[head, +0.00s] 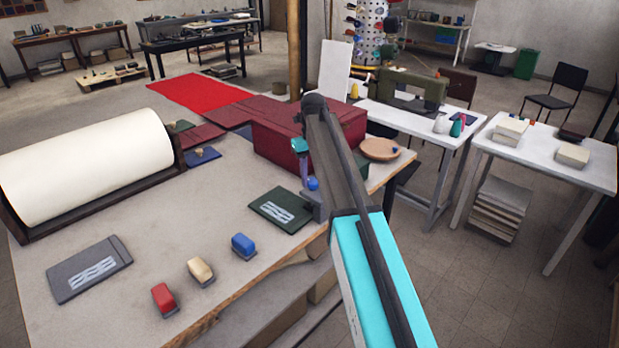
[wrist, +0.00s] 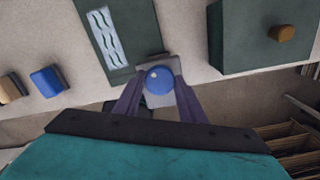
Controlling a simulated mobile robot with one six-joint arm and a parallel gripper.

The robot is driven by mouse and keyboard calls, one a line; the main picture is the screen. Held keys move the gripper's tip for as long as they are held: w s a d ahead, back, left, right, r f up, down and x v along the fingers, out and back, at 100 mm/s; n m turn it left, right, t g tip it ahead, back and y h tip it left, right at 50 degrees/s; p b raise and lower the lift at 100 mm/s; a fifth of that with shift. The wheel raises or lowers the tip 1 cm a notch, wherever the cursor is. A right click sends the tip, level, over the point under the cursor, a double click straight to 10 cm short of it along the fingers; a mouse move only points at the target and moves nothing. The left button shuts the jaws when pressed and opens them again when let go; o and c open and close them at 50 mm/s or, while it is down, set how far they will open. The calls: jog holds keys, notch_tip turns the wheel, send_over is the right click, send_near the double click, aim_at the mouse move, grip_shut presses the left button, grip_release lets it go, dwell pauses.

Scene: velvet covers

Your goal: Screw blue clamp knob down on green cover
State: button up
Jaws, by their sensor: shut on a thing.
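The green cover (head: 281,211) with a pale wavy panel lies flat near the table's right edge. It also shows in the wrist view (wrist: 105,60). A grey clamp (head: 319,208) sits at the cover's right edge, with its round blue knob (head: 313,184) on top. In the wrist view the blue knob (wrist: 160,80) lies between the purple fingers of my gripper (wrist: 160,90), over the grey clamp body (wrist: 181,76). My gripper (head: 308,176) is shut on the knob from above. The clamp's underside and its contact with the cover are hidden.
Red, cream and blue (head: 243,246) blocks stand along the front edge. A grey cover (head: 89,269) lies at left, below a large cream roll (head: 85,165). A dark red box (head: 275,140) stands behind the clamp. A dark green block (wrist: 235,50) stands close right.

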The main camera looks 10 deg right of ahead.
aim_at(313, 181)
jog(key=shift+s+d+f, duration=0.1)
jog(key=shift+s+f, duration=0.05)
jog(key=shift+s, duration=0.1)
jog(key=o, duration=1)
jog(key=shift+w, duration=0.1)
jog(key=shift+r, duration=0.25)
jog(key=shift+w+r, duration=0.1)
jog(key=shift+r, duration=0.35)
notch_tip(313, 181, up, 13)
jog(key=b, duration=0.3)
jog(key=shift+f+b, duration=0.2)
jog(key=shift+b, duration=0.1)
